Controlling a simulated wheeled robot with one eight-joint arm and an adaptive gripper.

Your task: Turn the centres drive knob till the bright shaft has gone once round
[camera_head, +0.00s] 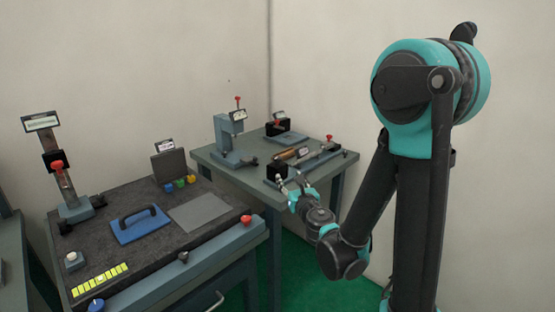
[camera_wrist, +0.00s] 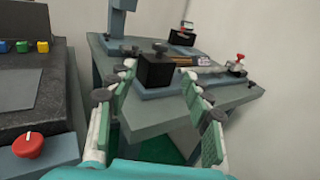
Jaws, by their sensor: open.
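The centres (camera_head: 312,160) stand on the back table, with a dark headstock block at the near left end and a rod-like part running along them. In the wrist view the black block (camera_wrist: 157,72) lies ahead, between my fingers in the picture. A small dark round knob (camera_wrist: 160,46) shows at its top edge; I cannot tell if it is the drive knob. A brown and pale shaft-like part (camera_wrist: 185,61) lies behind the block, partly hidden. My gripper (camera_head: 294,185) is open and empty, in front of the block; it also fills the wrist view's foreground (camera_wrist: 160,80).
The back table (camera_head: 215,160) also bears an upright press-like device (camera_head: 232,135) and a small black box (camera_head: 285,131). The left bench (camera_head: 120,190) carries a blue float (camera_head: 140,224), a grey plate (camera_head: 200,212) and a red knob (camera_head: 246,219) on its front rail.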

